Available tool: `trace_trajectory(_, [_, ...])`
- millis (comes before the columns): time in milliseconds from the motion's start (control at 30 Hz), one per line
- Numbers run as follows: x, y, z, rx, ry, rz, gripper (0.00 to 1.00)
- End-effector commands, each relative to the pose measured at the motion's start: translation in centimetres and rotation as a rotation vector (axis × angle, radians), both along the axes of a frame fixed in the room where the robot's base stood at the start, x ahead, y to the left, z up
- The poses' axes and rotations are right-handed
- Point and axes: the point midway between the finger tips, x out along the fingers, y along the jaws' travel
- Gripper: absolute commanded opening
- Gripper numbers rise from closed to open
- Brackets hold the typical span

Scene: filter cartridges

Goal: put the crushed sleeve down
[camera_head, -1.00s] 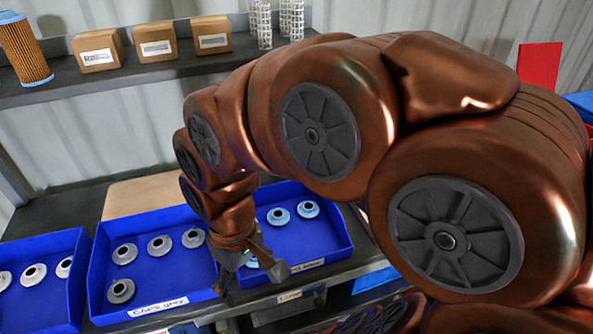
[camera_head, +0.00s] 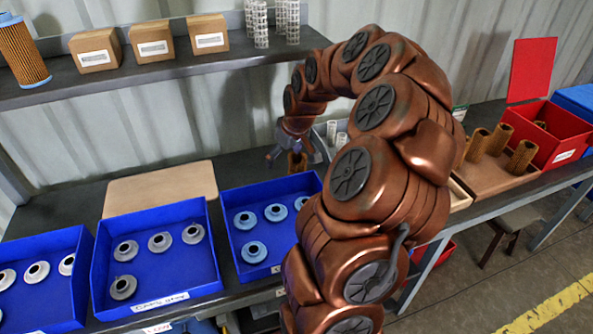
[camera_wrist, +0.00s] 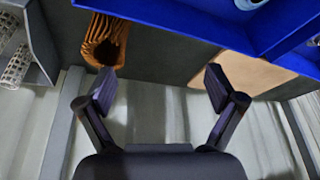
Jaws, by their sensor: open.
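An orange-brown pleated sleeve (camera_head: 297,163) stands on the dark bench behind the blue tray with light-blue caps. In the wrist view the sleeve (camera_wrist: 104,38) shows at the upper left, with a dark, uneven hollow at its end. My gripper (camera_head: 280,153) is beside the sleeve at the back of the bench. In the wrist view my gripper (camera_wrist: 160,90) is open, with nothing between its fingers. The sleeve lies beyond the left fingertip, and I cannot tell whether they touch. The arm and gripper partly cover the sleeve in the head view.
Blue cap trays (camera_head: 155,308) line the bench front, with a tan board (camera_head: 160,188) behind them. A grey bin (camera_head: 322,141) with white tubes is right of my gripper. Upright pleated cartridges (camera_head: 497,138) stand at right beside a red bin (camera_head: 566,150). A shelf (camera_head: 130,72) runs above.

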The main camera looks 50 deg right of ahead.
Motion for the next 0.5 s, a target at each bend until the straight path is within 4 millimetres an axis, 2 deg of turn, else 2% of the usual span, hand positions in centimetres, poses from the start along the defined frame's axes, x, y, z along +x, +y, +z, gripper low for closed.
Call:
trace_trajectory(33, [-0.4,-1.9,-0.6,-0.003,-0.005,-0.025,0.93])
trace_trajectory(200, [-1.2,-5.7,-1.7,-0.025,-0.024,-0.063,0.93])
trace_trajectory(300, [-1.3,-6.6,-2.1,-0.031,-0.028,-0.073,0.93])
trace_trajectory(500, [-0.9,-6.8,-3.4,-0.030,-0.027,-0.074,0.93])
